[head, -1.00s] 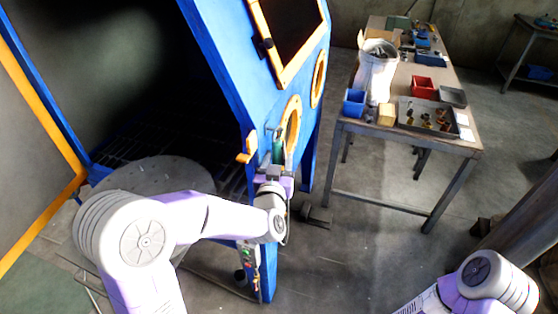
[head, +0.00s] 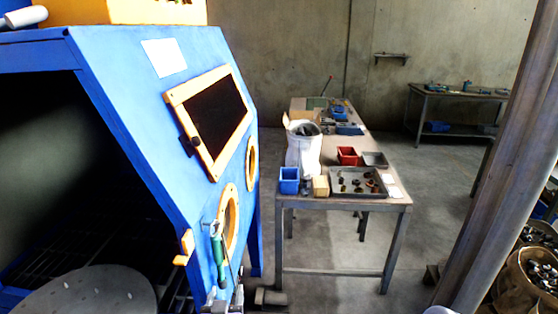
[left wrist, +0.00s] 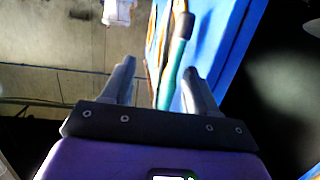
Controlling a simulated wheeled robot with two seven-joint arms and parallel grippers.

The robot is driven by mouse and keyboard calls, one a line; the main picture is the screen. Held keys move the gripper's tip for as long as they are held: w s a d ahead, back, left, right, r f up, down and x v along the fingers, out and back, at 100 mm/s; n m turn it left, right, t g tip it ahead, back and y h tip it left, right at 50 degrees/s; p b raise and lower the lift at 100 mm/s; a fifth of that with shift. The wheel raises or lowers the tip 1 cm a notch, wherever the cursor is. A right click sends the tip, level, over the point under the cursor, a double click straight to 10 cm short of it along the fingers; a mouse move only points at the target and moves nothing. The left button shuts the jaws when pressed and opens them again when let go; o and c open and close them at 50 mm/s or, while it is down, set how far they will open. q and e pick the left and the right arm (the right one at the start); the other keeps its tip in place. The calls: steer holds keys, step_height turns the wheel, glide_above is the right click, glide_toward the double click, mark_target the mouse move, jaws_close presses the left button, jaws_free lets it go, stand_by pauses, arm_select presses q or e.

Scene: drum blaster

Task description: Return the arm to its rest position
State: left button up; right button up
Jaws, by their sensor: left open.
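My left gripper (head: 224,298) shows only at the bottom edge of the head view, low in front of the blue blasting cabinet (head: 135,110). Most of its arm is out of the frame. In the left wrist view its two fingers (left wrist: 159,70) are apart. My right gripper is not in view.
The cabinet stands open at the left, with a round perforated turntable (head: 85,293) inside. A workbench (head: 345,200) holds a blue bin (head: 289,181), a white sack (head: 303,155) and a parts tray (head: 358,190). A steel post (head: 497,160) rises at the right.

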arm_select(q)
step_height(320, 180, down, 14)
steer(key=s+d+g+h, duration=0.2)
steer(key=g, duration=0.3)
steer(key=s+d+f+n+g+h, duration=0.1)
steer(key=s+d+f+g+h, duration=0.2)
steer(key=s+f+g, duration=0.7)
steer(key=s+f, duration=0.9)
steer(key=f, duration=0.1)
steer(key=shift+d+f+n+h, duration=0.25)
steer(key=shift+d+n+h, duration=0.05)
steer(key=shift+d, duration=0.05)
steer(key=shift+c, duration=0.4)
